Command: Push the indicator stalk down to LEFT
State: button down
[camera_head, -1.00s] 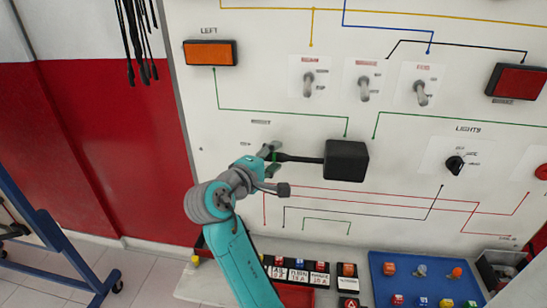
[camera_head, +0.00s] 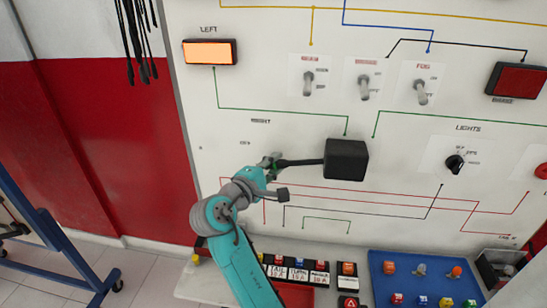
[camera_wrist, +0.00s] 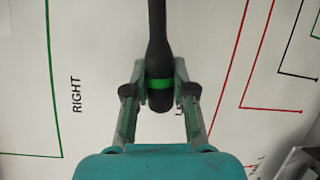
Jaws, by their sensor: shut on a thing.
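The black indicator stalk (camera_head: 300,162) sticks out to the left from a black box (camera_head: 346,160) on the white panel. It tilts slightly down toward its tip. In the wrist view the stalk (camera_wrist: 159,45) has a green band near its tip, between the two fingers. My gripper (camera_head: 271,163) is shut on the stalk's end; it also shows in the wrist view (camera_wrist: 160,88). The orange LEFT lamp (camera_head: 209,52) at the upper left is brightly lit. The "RIGHT" label is readable beside the stalk in the wrist view; the other label is mostly hidden by a finger.
Toggle switches (camera_head: 365,88) stand above the box. A lights knob (camera_head: 455,163) is to its right. A shelf below holds labelled relays (camera_head: 298,272) and a blue tray (camera_head: 380,292) of small parts. A blue metal frame (camera_head: 50,235) stands at the left.

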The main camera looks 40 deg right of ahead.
jog(key=shift+s+d+f+n+h, duration=0.1)
jog(key=shift+s+f+n+h, duration=0.1)
jog(key=shift+f+n, duration=0.35)
jog(key=shift+s+d+f+n+h, duration=0.1)
jog(key=shift+f+n+h, duration=0.2)
jog(key=shift+f, duration=0.35)
jog(key=c, duration=0.9)
grip_release()
jog(key=v, duration=1.2)
